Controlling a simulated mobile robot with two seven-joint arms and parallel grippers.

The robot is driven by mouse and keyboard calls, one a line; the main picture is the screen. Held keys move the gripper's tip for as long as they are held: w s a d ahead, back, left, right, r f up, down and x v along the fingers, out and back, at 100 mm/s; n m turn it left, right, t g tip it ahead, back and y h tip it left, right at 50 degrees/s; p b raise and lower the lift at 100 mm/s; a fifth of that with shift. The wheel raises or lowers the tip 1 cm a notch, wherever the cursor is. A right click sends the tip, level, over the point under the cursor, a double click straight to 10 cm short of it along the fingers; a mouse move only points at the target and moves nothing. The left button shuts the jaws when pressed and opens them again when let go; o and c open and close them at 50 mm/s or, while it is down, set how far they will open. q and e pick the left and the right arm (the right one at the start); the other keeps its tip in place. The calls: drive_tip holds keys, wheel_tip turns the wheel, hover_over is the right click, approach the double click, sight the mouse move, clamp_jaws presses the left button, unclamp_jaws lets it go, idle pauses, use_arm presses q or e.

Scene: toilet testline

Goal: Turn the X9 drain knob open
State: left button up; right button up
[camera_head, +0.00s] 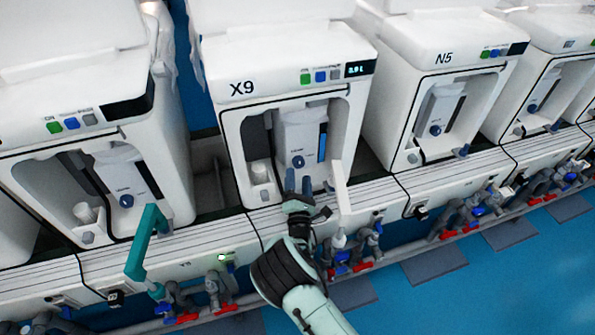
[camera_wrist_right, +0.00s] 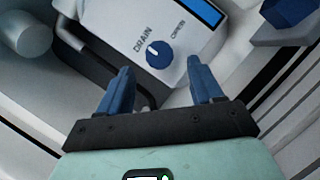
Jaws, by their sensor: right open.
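The X9 machine (camera_head: 290,50) stands in the middle of the head view, with its label at the upper left of its front. Its drain knob (camera_head: 298,161) is a small round blue dial on the white inner unit. In the right wrist view the knob (camera_wrist_right: 159,54) shows a white pointer mark beside the words DRAIN and OPEN-like lettering that is hard to read. My right gripper (camera_head: 298,183) is open, its blue fingers just below the knob. In the wrist view the fingertips (camera_wrist_right: 158,70) are spread to either side of the knob, apart from it. My left gripper is not seen.
The N5 machine (camera_head: 440,65) stands to the right and another machine (camera_head: 70,90) to the left. A teal bent bar (camera_head: 145,240) juts out at the left. A white upright panel (camera_head: 341,187) stands right of my gripper. Pipes with red valve handles (camera_head: 362,266) run below.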

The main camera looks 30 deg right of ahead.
sight(298, 166)
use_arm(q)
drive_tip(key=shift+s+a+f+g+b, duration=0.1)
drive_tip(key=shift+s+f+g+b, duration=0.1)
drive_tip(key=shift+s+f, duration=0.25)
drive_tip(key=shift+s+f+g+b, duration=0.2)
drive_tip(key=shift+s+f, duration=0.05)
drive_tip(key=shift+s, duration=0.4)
use_arm(e)
drive_tip(key=shift+x, duration=2)
drive_tip(key=c, duration=1.1)
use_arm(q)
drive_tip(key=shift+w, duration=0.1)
